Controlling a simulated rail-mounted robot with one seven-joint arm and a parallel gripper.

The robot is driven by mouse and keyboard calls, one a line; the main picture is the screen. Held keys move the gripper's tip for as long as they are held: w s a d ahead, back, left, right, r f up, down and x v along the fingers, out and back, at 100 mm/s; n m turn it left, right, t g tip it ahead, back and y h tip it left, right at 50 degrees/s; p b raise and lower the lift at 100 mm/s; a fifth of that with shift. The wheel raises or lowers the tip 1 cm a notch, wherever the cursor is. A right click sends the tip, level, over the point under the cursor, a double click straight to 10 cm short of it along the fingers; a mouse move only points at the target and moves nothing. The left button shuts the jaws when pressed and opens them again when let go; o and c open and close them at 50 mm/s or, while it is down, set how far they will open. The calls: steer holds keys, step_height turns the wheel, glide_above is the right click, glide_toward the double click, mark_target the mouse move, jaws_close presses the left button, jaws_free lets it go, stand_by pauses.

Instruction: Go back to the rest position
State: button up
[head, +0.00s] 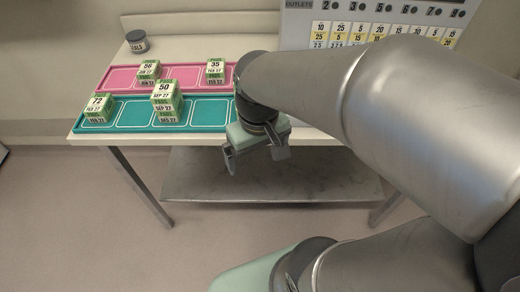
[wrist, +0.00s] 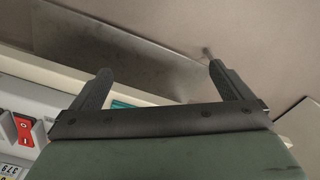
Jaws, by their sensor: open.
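My gripper (head: 257,158) hangs just past the front edge of the table, in front of the right end of the teal tray. In the wrist view its two dark fingers (wrist: 160,82) are spread wide apart with nothing between them. My arm covers part of the table's right side and of the panel behind it in the head view.
A table (head: 160,57) carries a pink tray (head: 180,75) and a teal tray (head: 212,112), with several labelled boxes, such as the one marked 50 (head: 166,98). A jar (head: 137,41) stands behind. An outlet panel (head: 300,30) is at right. A lower shelf (head: 270,185) sits below.

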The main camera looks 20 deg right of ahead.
steer(key=shift+m, duration=0.7)
steer(key=s+f, duration=0.1)
steer(key=s, duration=0.1)
steer(key=s+f, duration=0.1)
steer(key=shift+s+d+f, duration=0.2)
steer(key=shift+s+d, duration=0.15)
steer(key=shift+d, duration=0.05)
